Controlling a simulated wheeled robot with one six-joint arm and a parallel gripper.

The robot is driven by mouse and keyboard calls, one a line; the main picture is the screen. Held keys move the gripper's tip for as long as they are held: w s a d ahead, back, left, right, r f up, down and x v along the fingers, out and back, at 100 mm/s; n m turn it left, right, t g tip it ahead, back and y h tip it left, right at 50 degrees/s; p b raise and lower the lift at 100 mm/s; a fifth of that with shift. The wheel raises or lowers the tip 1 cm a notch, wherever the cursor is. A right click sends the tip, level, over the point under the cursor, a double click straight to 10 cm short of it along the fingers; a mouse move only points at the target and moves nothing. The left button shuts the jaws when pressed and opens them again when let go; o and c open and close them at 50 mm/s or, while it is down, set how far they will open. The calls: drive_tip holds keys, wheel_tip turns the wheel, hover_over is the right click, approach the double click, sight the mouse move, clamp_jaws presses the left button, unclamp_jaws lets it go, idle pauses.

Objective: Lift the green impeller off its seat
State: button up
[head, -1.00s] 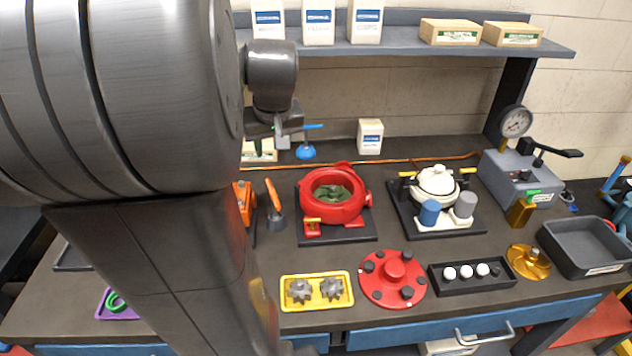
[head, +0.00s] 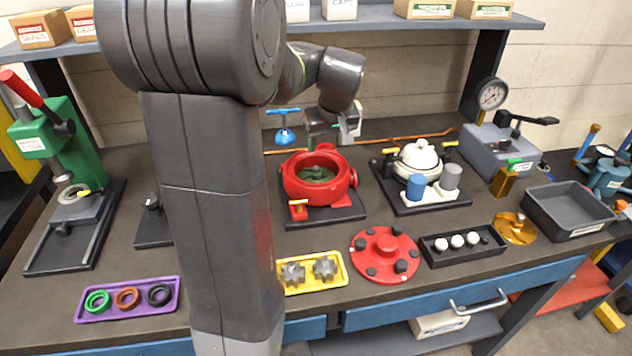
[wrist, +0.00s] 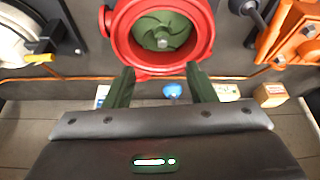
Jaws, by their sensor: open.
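The green impeller (head: 317,174) sits inside the open red pump housing (head: 346,184), which stands on a dark base plate on the bench. In the wrist view the impeller (wrist: 163,30) shows its curved vanes and a pale centre hub, ringed by the red housing (wrist: 118,35). My gripper (head: 333,131) is above and behind the housing in the head view. In the wrist view its two dark green fingers (wrist: 161,80) are spread apart with nothing between them, their tips near the housing's rim. The impeller's underside is hidden.
A white pump (head: 418,158) with blue and grey cylinders stands right of the housing. A blue T-handled tool (head: 284,134) is behind it. A yellow tray (head: 335,281) with grey impellers and a red cover (head: 386,255) lie in front. An orange unit (wrist: 292,38) shows in the wrist view.

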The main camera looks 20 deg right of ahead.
sight(317, 167)
drive_tip(key=x, duration=0.7)
drive_tip(key=shift+w+f+p, duration=0.15)
drive_tip(key=shift+f+p, duration=0.15)
drive_tip(key=shift+p, duration=0.05)
drive_tip(key=shift+a+p+x, duration=0.2)
drive_tip(key=shift+p+x, duration=0.6)
drive_tip(key=shift+x, duration=1.8)
drive_tip(key=shift+w, duration=0.15)
drive_tip(key=shift+r, duration=0.1)
clamp_jaws()
